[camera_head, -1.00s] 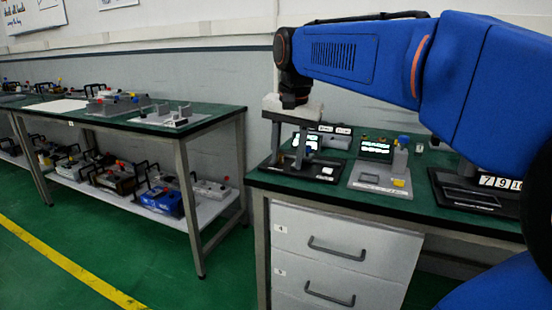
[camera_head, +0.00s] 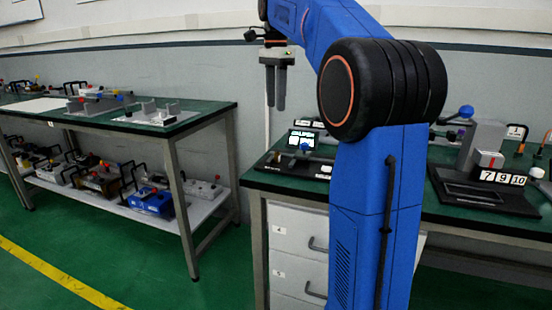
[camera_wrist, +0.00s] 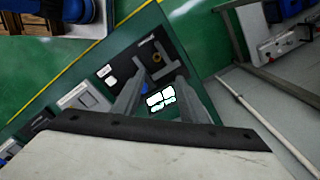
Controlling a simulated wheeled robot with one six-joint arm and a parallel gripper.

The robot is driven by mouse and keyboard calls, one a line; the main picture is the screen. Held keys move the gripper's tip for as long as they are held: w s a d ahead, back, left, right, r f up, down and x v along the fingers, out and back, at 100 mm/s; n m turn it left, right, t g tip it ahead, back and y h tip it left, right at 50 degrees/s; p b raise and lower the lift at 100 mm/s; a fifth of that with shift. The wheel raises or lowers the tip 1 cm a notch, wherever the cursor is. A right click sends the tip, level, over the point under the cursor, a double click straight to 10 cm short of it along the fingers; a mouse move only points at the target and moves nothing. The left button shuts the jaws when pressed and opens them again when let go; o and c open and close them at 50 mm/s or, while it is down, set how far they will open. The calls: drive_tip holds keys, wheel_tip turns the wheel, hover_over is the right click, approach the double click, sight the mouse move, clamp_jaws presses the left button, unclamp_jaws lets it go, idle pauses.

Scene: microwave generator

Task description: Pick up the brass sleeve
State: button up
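A small brass-coloured ring, likely the brass sleeve (camera_wrist: 157,58), shows in the wrist view near the end of a black fixture plate, close to a grey bracket. My gripper (camera_head: 274,106) hangs fingers-down, raised above the left end of the right-hand bench.
A panel with lit displays (camera_wrist: 160,98) stands by the fixture. Further right on the green bench (camera_head: 262,180) are a grey block (camera_head: 485,135) and number tiles (camera_head: 502,177). A separate bench (camera_head: 190,126) with tools stands left, across a gap. My arm hides the middle of the right-hand bench.

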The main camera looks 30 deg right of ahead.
hover_over(277, 158)
drive_tip(key=w, duration=0.2)
drive_tip(key=f, duration=1)
drive_tip(key=shift+s+d+f, duration=0.2)
drive_tip(key=shift+d+f, duration=0.1)
drive_tip(key=shift+f, duration=0.1)
drive_tip(key=shift+s+f, duration=0.2)
drive_tip(key=shift+f, duration=1.1)
drive_tip(key=shift+s+f, duration=0.15)
drive_tip(key=shift+f, duration=1.1)
clamp_jaws()
